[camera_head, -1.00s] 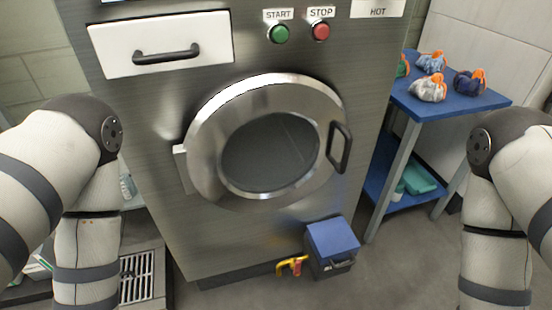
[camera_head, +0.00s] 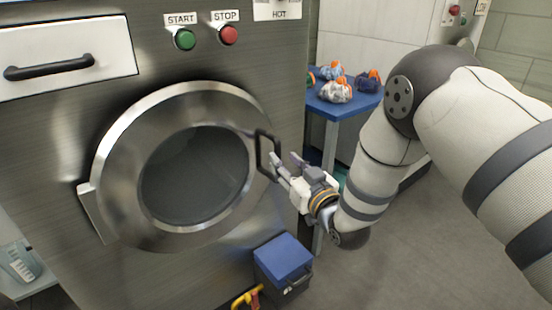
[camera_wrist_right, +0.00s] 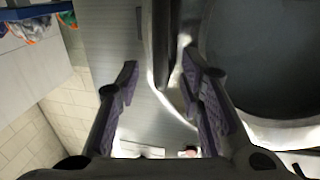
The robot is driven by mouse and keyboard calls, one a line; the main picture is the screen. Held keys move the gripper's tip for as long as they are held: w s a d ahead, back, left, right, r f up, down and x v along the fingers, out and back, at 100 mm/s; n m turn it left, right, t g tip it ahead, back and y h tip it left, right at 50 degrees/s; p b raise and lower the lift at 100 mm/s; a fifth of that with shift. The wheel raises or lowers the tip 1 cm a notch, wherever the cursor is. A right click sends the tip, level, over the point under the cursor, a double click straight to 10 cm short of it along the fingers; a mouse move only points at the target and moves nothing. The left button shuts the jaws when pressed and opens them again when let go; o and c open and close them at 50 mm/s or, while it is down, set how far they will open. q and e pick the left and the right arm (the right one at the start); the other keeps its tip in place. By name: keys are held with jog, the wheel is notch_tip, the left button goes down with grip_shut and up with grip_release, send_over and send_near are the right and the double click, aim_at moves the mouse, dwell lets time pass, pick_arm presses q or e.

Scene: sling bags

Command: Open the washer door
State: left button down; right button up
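The washer door (camera_head: 115,150) is a round steel ring with a dark glass window, and it looks closed. Its black loop handle (camera_head: 265,155) is on the door's right edge. My right gripper (camera_head: 283,163) is open beside the handle, its fingers pointing toward the washer front. In the right wrist view, the two fingers of my right gripper (camera_wrist_right: 158,78) are spread, and the dark handle (camera_wrist_right: 163,45) shows between their tips, nearer the right one. I cannot tell whether they touch it. My left gripper is out of view.
Green START (camera_head: 185,39) and red STOP (camera_head: 228,34) buttons are above the door. A drawer (camera_head: 65,50) is at upper left. A blue-lidded box (camera_head: 283,258) stands on the floor below the handle. A blue table (camera_head: 345,107) with several bags is behind my right arm.

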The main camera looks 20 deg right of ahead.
aim_at(279, 157)
jog(key=w, duration=0.5)
jog(key=shift+a+f+b, duration=0.1)
jog(key=shift+a+b, duration=0.2)
jog(key=shift+a, duration=0.1)
jog(key=shift+s, duration=0.1)
jog(key=shift+c, duration=0.6)
grip_shut()
jog(key=shift+s, duration=0.1)
